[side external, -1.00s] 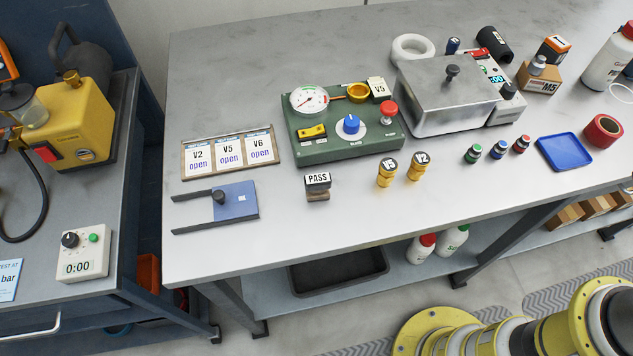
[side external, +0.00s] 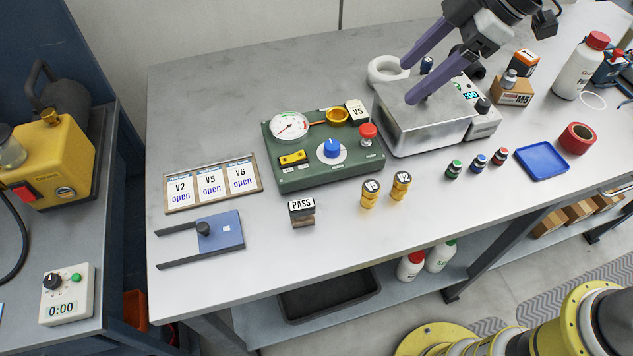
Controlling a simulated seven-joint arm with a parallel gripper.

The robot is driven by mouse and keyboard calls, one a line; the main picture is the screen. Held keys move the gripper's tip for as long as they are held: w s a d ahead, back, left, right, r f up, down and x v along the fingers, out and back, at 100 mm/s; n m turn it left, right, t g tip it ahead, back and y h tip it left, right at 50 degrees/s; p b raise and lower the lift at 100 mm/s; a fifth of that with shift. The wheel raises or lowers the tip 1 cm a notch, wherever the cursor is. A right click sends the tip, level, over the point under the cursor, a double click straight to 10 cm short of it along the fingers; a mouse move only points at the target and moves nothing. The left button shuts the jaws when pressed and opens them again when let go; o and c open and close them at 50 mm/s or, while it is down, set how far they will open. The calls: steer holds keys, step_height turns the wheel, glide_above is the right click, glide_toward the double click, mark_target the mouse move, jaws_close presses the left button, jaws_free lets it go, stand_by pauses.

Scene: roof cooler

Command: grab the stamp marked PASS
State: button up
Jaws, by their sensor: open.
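The stamp marked PASS (side external: 302,211) stands upright on the front part of the grey bench, with a white-labelled dark top and a brown lower part. My gripper (side external: 406,83) is at the upper right, above or in front of the silver metal box. Its two purple fingers are spread apart with nothing between them, pointing down and left. It is well away from the stamp, up and to the right of it. Nothing hides the stamp.
Left of the stamp lies a blue pad (side external: 222,233) with a black knob and dark prongs. Behind stands a green gauge panel (side external: 324,175). Two yellow cylinders (side external: 371,194) are to its right. The silver box (side external: 425,127) sits farther right. Bench in front of the stamp is clear.

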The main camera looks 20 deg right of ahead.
steer(key=a+f+n+g, duration=0.2)
steer(key=a+f, duration=0.4)
steer(key=a, duration=0.3)
steer(key=g, duration=0.1)
glide_toward(307, 203)
steer(key=shift+n+h, duration=0.3)
steer(key=x, duration=0.6)
steer(key=shift+s+a+f, duration=0.15)
steer(key=shift+s+a, duration=0.1)
steer(key=shift+a, duration=0.25)
steer(key=shift+w+x, duration=0.15)
steer(key=shift+x, duration=1.35)
steer(key=shift+w+x, duration=0.1)
steer(key=shift+x, duration=1.4)
steer(key=shift+d, duration=0.15)
jaws_close()
